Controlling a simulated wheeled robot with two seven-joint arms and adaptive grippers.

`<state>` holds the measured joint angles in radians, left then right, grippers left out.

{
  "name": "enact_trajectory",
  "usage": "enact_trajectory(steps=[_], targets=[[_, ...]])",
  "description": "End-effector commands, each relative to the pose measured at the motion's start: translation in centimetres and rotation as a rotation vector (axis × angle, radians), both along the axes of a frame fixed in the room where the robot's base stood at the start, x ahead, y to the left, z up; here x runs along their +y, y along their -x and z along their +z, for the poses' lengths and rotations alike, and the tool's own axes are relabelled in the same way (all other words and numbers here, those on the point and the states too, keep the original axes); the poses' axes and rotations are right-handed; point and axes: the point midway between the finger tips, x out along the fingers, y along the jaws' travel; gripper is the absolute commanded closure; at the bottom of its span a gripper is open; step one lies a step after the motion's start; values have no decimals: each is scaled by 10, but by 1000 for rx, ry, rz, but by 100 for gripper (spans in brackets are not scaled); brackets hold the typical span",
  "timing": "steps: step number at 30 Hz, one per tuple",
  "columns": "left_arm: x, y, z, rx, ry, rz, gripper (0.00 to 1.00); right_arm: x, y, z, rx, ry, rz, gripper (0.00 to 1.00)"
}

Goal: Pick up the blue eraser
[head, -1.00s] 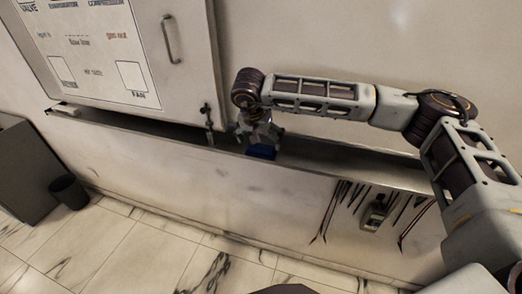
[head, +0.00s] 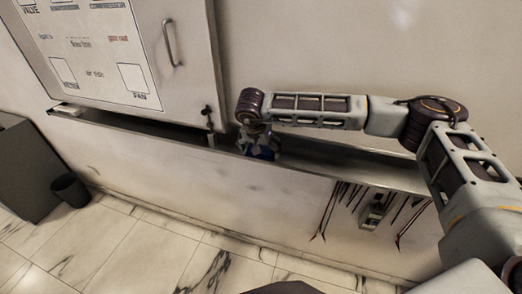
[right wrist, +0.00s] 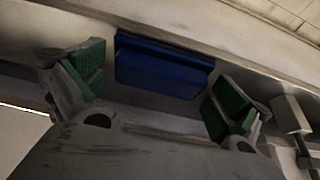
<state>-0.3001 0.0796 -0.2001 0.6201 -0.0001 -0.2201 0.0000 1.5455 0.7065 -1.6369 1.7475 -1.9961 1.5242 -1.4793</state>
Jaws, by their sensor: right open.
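The blue eraser (head: 264,154) sits in the long narrow ledge trough along the wall, mostly hidden behind my right gripper (head: 257,146) in the head view. In the right wrist view the blue eraser (right wrist: 162,68) shows as a dark blue block. It lies between and just beyond the green-padded fingers of my right gripper (right wrist: 158,88). The fingers are open, one on each side, with visible gaps to the eraser. My left gripper is not in view.
The ledge (head: 340,165) runs beneath a white board (head: 95,50) with a handle. A dark clamp-like fitting (head: 208,118) stands left of my gripper. Leads and a meter (head: 375,212) hang on the front face below right. A black bin (head: 70,191) stands on the floor.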

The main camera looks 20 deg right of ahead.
Motion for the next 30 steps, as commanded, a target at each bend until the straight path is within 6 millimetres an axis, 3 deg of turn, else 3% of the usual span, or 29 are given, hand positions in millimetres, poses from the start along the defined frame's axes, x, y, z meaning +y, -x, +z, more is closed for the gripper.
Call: enact_trajectory(steps=[16,24,30], targets=[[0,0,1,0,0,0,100,-1,-2,-5,-1,1,0,0],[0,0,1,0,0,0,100,-1,-2,-5,-1,1,0,32],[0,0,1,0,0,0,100,-1,-2,-5,-1,1,0,32]])
